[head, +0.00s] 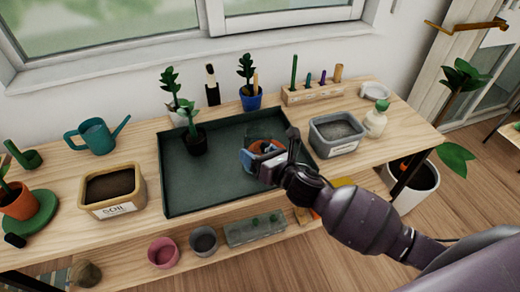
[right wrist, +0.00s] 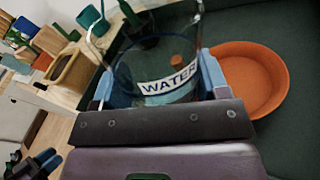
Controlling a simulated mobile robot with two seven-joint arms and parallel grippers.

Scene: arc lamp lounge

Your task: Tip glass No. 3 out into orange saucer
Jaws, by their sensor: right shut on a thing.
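My right gripper (head: 262,160) is shut on a clear glass (head: 265,131), over the right part of the green tray (head: 235,190). In the right wrist view the glass (right wrist: 150,62) stands between the blue fingers (right wrist: 158,95) and has a white WATER label; no number shows. I cannot tell its contents. The orange saucer (right wrist: 258,75) lies on the tray, just right of the glass in that view. In the head view the saucer (head: 268,147) is partly hidden by the glass and gripper. A dark, blue-tipped shape at the wrist view's lower left looks like my left gripper (right wrist: 35,163).
A black potted plant (head: 193,140) stands in the tray's left half. A grey tub (head: 337,134) and a soap bottle (head: 376,120) are right of the tray. A soil box (head: 112,190) and a teal watering can (head: 97,136) are left. The tray's front middle is clear.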

